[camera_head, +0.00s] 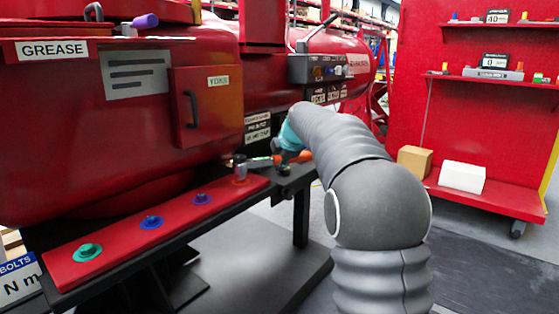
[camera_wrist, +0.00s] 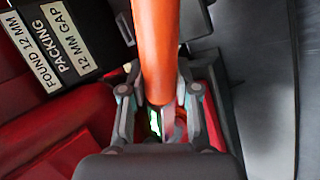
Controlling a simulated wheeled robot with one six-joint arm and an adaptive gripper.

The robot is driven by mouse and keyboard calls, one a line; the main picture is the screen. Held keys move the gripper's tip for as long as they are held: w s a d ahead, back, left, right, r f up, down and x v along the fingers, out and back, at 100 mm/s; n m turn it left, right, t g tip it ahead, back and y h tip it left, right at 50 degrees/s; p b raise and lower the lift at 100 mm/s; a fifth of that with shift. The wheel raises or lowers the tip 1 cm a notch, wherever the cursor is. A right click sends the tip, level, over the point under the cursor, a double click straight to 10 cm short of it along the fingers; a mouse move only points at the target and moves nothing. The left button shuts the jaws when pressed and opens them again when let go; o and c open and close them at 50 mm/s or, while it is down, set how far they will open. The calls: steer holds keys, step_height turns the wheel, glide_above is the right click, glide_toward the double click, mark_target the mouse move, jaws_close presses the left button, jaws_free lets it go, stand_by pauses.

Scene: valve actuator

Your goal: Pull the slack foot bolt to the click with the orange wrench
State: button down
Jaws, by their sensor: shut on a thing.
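The orange wrench (camera_head: 303,157) lies nearly level over the far end of the red foot rail (camera_head: 118,233). Its metal head (camera_head: 241,162) is at a foot bolt with a red collar; I cannot tell if it is fully seated. My gripper (camera_head: 291,150), partly hidden by my arm, is at the handle. In the wrist view, the orange handle (camera_wrist: 157,45) runs between both fingers of my gripper (camera_wrist: 160,100), which is shut on it. Which bolt is slack does not show.
The big red actuator body (camera_head: 150,130) stands close behind the rail. A label plate (camera_wrist: 55,45) is beside the handle in the wrist view. Grey floor is clear between.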

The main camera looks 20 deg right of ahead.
steer(key=shift+f+b, duration=0.35)
steer(key=shift+s, duration=0.1)
steer(key=shift+s+m+h, duration=0.8)
steer(key=shift+s+m, duration=0.2)
stand_by(0.3)
steer(key=shift+s, duration=0.1)
steer(key=shift+s+a+m+h+b, duration=0.25)
steer(key=shift+s+m+h+b, duration=0.15)
steer(key=shift+s+m+h, duration=0.55)
steer(key=shift+s, duration=0.1)
steer(key=shift+s+a+m, duration=0.1)
steer(key=shift+s+m, duration=0.05)
steer(key=shift+m, duration=0.2)
